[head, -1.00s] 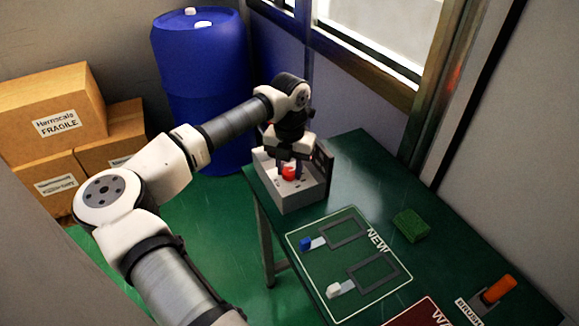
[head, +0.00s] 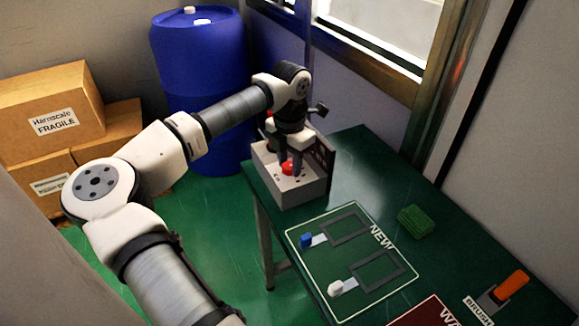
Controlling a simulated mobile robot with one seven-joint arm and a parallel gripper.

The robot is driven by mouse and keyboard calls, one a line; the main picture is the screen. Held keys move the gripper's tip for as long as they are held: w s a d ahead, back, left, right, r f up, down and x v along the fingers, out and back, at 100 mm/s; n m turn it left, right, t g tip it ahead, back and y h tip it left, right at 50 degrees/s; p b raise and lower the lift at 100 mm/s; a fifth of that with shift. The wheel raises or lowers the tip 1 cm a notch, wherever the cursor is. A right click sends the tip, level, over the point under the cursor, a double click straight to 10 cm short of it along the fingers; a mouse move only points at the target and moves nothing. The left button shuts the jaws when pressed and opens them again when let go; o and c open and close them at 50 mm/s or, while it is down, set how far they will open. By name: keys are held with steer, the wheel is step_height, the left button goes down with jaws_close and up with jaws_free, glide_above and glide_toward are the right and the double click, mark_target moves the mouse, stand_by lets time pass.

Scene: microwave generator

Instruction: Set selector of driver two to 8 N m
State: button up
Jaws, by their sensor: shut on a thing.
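A grey box-shaped unit (head: 292,192) stands at the far left end of the green table, with a dark upright panel (head: 324,158) at its right side. A red knob (head: 288,168) sits on its top face. The fingers and wrist hide part of the knob and the box top. Any scale or markings for the selector are too small to read.
A mat marked NEW (head: 352,262) holds a blue-ended piece (head: 306,241) and a white-ended piece (head: 336,288) with grey frames. A green sponge (head: 416,221) and an orange-handled brush (head: 511,287) lie right. A blue barrel (head: 200,85) and cardboard boxes (head: 55,115) stand behind.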

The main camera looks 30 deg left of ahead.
mark_target(290, 165)
steer(key=m+b, duration=0.2)
steer(key=m, duration=0.3)
steer(key=shift+m, duration=0.3)
steer(key=m+b, duration=0.1)
steer(key=m, duration=0.3)
steer(key=shift+m, duration=0.7)
steer(key=o, duration=1)
step_height(290, 165, up, 14)
steer(key=shift+f+b, duration=0.1)
steer(key=shift+b, duration=0.5)
